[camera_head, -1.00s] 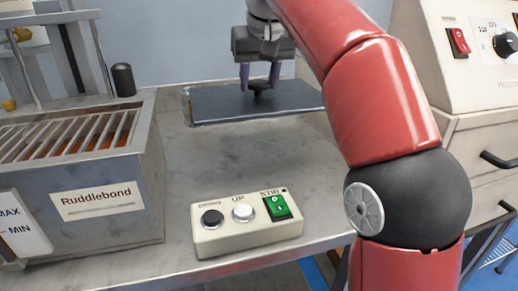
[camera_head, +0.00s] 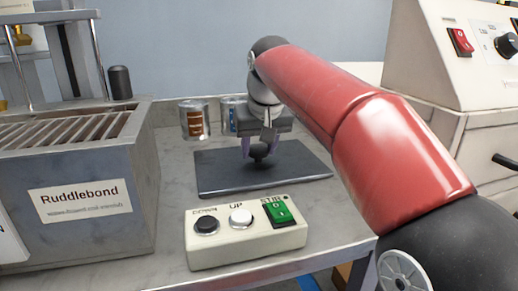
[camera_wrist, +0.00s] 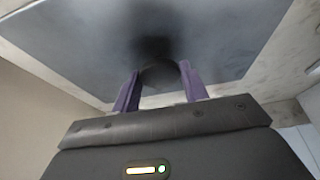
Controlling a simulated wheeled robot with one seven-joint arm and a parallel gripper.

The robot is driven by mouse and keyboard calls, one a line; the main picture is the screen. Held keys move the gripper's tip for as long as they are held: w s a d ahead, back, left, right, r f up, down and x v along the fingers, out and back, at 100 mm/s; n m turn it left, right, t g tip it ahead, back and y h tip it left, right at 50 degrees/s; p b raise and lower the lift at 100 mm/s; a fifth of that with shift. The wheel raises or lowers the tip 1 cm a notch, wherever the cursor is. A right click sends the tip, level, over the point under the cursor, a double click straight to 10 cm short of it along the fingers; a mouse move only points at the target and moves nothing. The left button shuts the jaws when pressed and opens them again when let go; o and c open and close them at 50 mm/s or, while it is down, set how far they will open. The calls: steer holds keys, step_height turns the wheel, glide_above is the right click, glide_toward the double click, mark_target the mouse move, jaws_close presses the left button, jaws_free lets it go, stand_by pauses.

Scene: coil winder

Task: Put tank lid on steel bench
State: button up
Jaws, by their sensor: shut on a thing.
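The tank lid (camera_head: 215,173) is a flat dark grey plate with a black knob in its middle. In the head view it lies flat at, or very close to, the top of the steel bench (camera_head: 171,226), behind the control box; I cannot tell for sure whether it touches. My gripper (camera_head: 261,150) is above the lid with its purple fingers shut on the knob. In the wrist view the lid (camera_wrist: 75,65) fills the upper part and my gripper (camera_wrist: 160,82) has a finger on each side of the dark knob.
The control box (camera_head: 245,233) with black, white and green controls stands in front of the lid. The open Ruddlebond tank (camera_head: 85,205) with slats is at left. Two cans (camera_head: 193,119) stand behind the lid. A cream machine (camera_head: 470,80) is at right.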

steer(key=o, duration=0.9)
steer(key=shift+f, duration=0.15)
steer(key=shift+c, duration=0.2)
steer(key=o, duration=0.4)
steer(key=shift+o, duration=0.2)
steer(key=p+v, duration=0.3)
steer(key=v, duration=0.9)
steer(key=shift+r, duration=0.2)
